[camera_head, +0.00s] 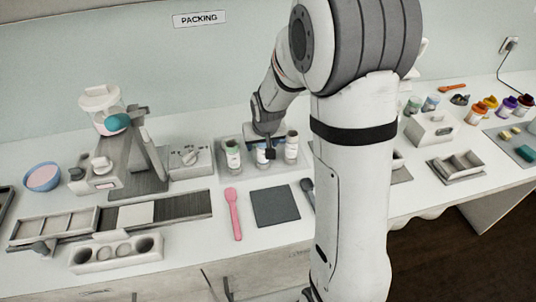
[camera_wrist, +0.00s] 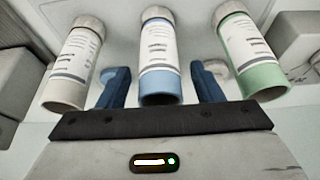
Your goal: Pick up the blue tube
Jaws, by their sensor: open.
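The blue tube (camera_wrist: 160,60) has a white label, a pale cap and a light blue end. It lies in the middle of the wrist view, between the two dark blue fingers of my gripper (camera_wrist: 159,88). The fingers are open, one on each side of it, and a gap shows on both sides. In the head view the blue tube (camera_head: 262,155) stands in the middle of a row of three, partly hidden by my gripper (camera_head: 267,148).
A green tube (camera_wrist: 250,52) and a grey-white tube (camera_wrist: 73,65) flank it closely. A dark square mat (camera_head: 276,206) and a pink spoon (camera_head: 234,213) lie in front. A machine (camera_head: 128,150) stands left. My arm hides part of the counter.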

